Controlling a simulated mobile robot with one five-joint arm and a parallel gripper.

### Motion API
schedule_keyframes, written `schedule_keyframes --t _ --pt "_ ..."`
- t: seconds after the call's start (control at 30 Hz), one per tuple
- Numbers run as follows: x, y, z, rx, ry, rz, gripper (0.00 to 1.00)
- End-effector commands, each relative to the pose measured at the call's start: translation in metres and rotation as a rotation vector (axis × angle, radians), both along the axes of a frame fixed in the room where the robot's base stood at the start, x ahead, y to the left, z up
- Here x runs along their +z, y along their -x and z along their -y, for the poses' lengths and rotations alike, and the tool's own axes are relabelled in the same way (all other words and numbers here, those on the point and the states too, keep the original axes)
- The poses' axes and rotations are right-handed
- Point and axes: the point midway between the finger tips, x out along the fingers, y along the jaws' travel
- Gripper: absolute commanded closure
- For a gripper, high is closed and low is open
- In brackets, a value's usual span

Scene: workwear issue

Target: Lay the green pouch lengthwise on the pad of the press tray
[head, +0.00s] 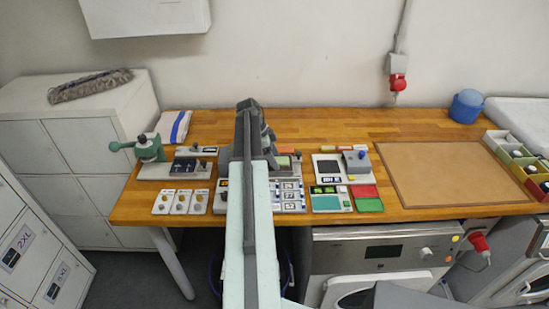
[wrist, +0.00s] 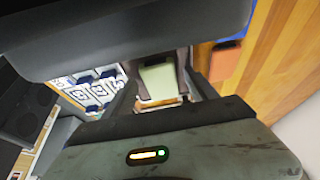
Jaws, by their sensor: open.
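My gripper (wrist: 158,72) is open, with its two dark fingers apart in the wrist view. A pale green flat piece (wrist: 157,80), which looks like the green pouch, shows between and beyond the fingers. I cannot tell whether the fingers touch it. In the head view, my arm hides most of this spot, and only a small olive-green patch (head: 284,162) shows just right of the gripper (head: 262,150). I cannot tell for sure which item is the press tray. A pale board with a black pad (head: 328,167) and a grey block with a blue knob lies to the right.
Red (head: 364,191) and green (head: 369,204) rectangles lie at the table's front edge. A green-levered device (head: 150,150) and several small cards stand left. A brown mat (head: 440,172) lies bare at right, beside a compartment box (head: 525,165). The table's back strip is mostly clear.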

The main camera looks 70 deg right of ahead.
Motion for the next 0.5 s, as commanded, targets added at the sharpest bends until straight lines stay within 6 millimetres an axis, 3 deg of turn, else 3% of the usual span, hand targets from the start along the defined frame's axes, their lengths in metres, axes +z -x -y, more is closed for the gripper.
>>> schedule_keyframes --t 0.17,0.5 --pt "0.022 -0.005 -0.002 0.000 0.000 0.000 0.34" --pt "0.094 -0.032 -0.012 0.001 0.000 0.000 0.34"
